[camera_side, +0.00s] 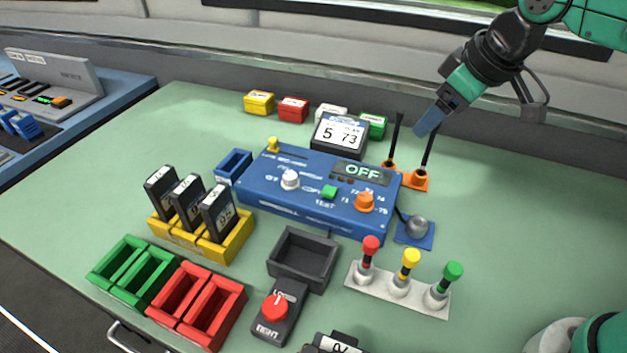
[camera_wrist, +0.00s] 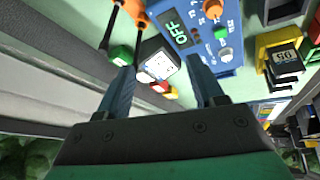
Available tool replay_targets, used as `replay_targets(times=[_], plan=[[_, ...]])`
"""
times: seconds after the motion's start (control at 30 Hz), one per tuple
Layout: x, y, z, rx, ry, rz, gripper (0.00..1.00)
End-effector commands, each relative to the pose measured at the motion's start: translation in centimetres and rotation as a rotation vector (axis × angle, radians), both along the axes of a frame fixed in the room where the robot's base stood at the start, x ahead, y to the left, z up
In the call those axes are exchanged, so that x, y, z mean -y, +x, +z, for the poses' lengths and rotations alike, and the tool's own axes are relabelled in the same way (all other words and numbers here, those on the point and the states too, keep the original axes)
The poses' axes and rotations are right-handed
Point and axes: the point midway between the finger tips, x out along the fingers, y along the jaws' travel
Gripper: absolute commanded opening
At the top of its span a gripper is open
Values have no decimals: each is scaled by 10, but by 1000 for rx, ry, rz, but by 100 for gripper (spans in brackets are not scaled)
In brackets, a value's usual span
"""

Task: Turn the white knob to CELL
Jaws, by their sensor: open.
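The white knob (camera_side: 290,180) sits on the left part of the blue radio box (camera_side: 262,198), beside small labels. The label CELL is too small to make out, and I cannot tell where the knob points. The box's display (camera_side: 361,170) reads OFF. In the wrist view the white knob (camera_wrist: 225,54) is at the upper right, beyond the right finger. My gripper (camera_side: 428,124) is open and empty, in the air up and to the right of the box, well apart from the knob. It also shows in the wrist view (camera_wrist: 160,78).
Coloured levers (camera_side: 408,271) stand in front.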

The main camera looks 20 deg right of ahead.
Motion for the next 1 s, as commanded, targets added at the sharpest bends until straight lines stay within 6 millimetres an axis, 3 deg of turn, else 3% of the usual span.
replay_targets(times=[0.2,0.43,0.7,1.0], plan=[[-51,54,6,-130,-125,363,61],[-112,93,-20,-257,-233,752,61],[-161,105,-60,-354,-302,1080,61],[-169,105,-87,-372,-314,1142,61]])
